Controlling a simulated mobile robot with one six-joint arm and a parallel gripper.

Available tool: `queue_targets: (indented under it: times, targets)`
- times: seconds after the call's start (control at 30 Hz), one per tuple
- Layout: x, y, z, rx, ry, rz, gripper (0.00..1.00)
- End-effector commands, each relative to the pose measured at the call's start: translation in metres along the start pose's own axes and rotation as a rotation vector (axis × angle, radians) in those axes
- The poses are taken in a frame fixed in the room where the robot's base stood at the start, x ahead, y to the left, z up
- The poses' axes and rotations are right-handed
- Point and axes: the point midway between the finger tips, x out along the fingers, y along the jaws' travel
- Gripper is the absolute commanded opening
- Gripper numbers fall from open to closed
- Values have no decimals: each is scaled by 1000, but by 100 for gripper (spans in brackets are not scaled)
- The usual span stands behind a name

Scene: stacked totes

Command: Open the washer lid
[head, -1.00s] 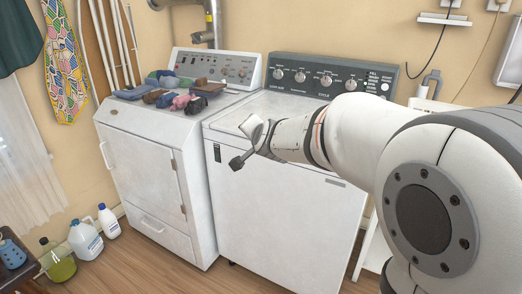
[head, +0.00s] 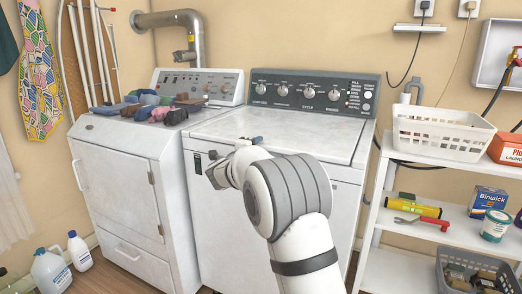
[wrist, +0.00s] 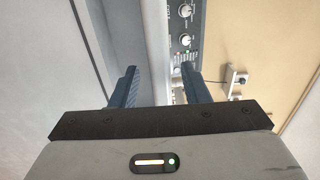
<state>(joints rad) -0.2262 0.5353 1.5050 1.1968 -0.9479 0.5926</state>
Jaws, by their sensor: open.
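The white washer (head: 315,195) stands right of the dryer, with a dark control panel (head: 312,91) of several knobs at its back. Its flat white lid (head: 290,136) is down on the top. My gripper (head: 230,160) is at the washer's upper front edge, toward the left corner, with its fingers apart. My arm hides part of the washer front. In the wrist view my gripper (wrist: 158,85) is open and empty, with two dark fingers either side of a pale edge. The panel knobs (wrist: 186,12) show beyond the right finger. Contact with the lid cannot be told.
The dryer (head: 120,180) on the left has folded clothes (head: 152,107) on top. A white shelf (head: 400,262) on the right holds a white basket (head: 440,135), boxes and tools. Bottles (head: 50,270) stand on the floor at lower left.

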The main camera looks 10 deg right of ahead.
Motion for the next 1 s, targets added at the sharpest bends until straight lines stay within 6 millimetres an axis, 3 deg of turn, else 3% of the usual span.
queue_targets:
  times: [0.2,0.47,1.0]
  targets:
    - [18,0,0,0,-1,0,42]
    - [20,0,0,-1,-2,1,42]
    - [19,0,1,-1,-3,1,0]
